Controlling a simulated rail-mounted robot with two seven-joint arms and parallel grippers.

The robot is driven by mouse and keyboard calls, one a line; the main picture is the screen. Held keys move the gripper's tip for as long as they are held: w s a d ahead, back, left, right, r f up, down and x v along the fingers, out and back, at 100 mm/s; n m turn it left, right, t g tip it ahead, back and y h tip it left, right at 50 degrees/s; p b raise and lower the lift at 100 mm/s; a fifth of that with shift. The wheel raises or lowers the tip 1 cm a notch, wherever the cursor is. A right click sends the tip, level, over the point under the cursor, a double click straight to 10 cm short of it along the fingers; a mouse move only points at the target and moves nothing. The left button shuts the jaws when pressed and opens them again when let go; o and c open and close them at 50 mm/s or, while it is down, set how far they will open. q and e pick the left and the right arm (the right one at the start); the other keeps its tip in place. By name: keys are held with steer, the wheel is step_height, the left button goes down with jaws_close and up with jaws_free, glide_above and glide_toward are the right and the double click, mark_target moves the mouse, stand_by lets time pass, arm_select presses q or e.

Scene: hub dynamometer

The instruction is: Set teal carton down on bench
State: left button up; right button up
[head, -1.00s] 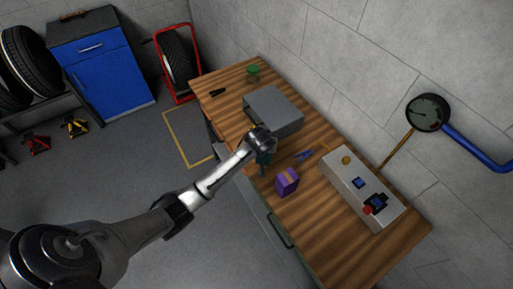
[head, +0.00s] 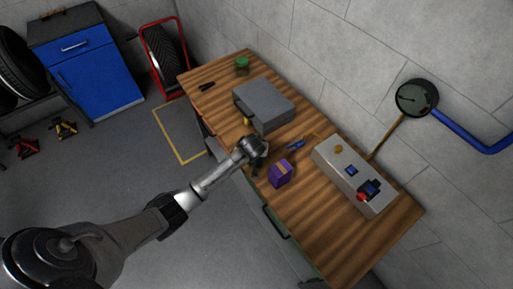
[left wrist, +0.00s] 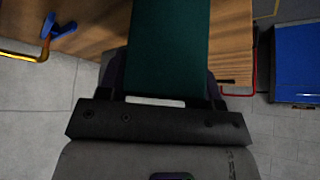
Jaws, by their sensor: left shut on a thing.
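My left gripper (head: 257,163) is over the front part of the wooden bench (head: 322,225) in the head view. It is shut on the teal carton (left wrist: 168,45), which fills the upper middle of the left wrist view between the fingers. In the head view only a small dark piece of the carton shows below the wrist; the rest is hidden. I cannot tell whether its bottom touches the bench. My right gripper is not in view.
A purple box (head: 281,175) stands close right of the gripper. A grey case (head: 264,103) lies behind it. A blue tool (head: 295,145) and a pale control box (head: 352,173) lie to the right. A green object (head: 242,66) is at the far end. The bench's near-right end is clear.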

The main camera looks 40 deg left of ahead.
arm_select(q)
steer(key=o, duration=0.5)
steer(key=shift+f, duration=0.15)
steer(key=o, duration=0.5)
steer(key=p+v, duration=0.1)
steer(key=v, duration=1.1)
steer(key=s+d+m+h, duration=0.1)
steer(key=s+d+m, duration=0.1)
steer(key=s, duration=0.8)
steer(key=s+d+f+m+g+h, duration=0.1)
steer(key=s+d+m, duration=0.2)
steer(key=s, duration=0.6)
steer(key=s+d+f+m+g+h, duration=0.1)
steer(key=s+d+m, duration=0.2)
steer(key=s+d, duration=0.3)
steer(key=s, duration=0.4)
steer(key=shift+s, duration=0.35)
